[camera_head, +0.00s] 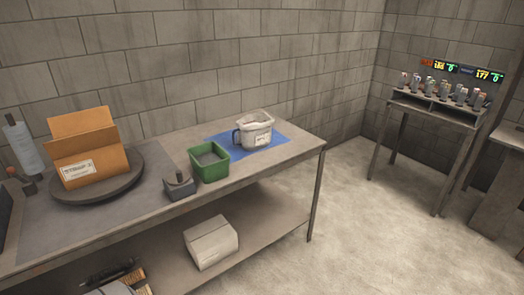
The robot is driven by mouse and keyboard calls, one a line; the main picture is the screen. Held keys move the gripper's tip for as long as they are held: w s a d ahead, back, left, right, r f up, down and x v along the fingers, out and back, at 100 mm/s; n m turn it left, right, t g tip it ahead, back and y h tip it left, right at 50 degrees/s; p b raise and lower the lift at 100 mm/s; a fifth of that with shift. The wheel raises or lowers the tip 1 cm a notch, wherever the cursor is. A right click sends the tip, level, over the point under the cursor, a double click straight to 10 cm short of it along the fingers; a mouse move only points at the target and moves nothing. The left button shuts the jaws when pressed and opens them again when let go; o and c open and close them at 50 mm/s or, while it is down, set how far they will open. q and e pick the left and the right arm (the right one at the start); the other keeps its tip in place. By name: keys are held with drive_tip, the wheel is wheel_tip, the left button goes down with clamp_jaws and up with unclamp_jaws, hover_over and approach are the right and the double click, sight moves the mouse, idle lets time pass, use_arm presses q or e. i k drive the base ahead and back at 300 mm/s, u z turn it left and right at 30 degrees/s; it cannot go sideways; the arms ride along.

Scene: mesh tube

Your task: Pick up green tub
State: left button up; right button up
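The green tub (211,172) stands upright on the grey workbench, close to its front edge. It is open at the top, and its inside looks grey. A small dark grey device (179,186) stands just left of it. A white jug (255,130) with a dark handle stands behind and right of it on a blue mat (279,136). Neither of my grippers shows in the head view.
An open cardboard box (84,150) sits on a round dark turntable (133,172) at the bench's left. A closed carton (210,242) lies on the lower shelf (262,230). A side table (436,107) with several bottles stands at right. The floor between is clear.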

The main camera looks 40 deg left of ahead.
sight(211, 162)
drive_tip(key=z, duration=0.15)
drive_tip(key=i, duration=1.65)
drive_tip(key=u, duration=0.55)
drive_tip(key=i, duration=0.9)
drive_tip(key=u, duration=1.55)
drive_tip(key=i, duration=0.75)
drive_tip(key=u, duration=0.7)
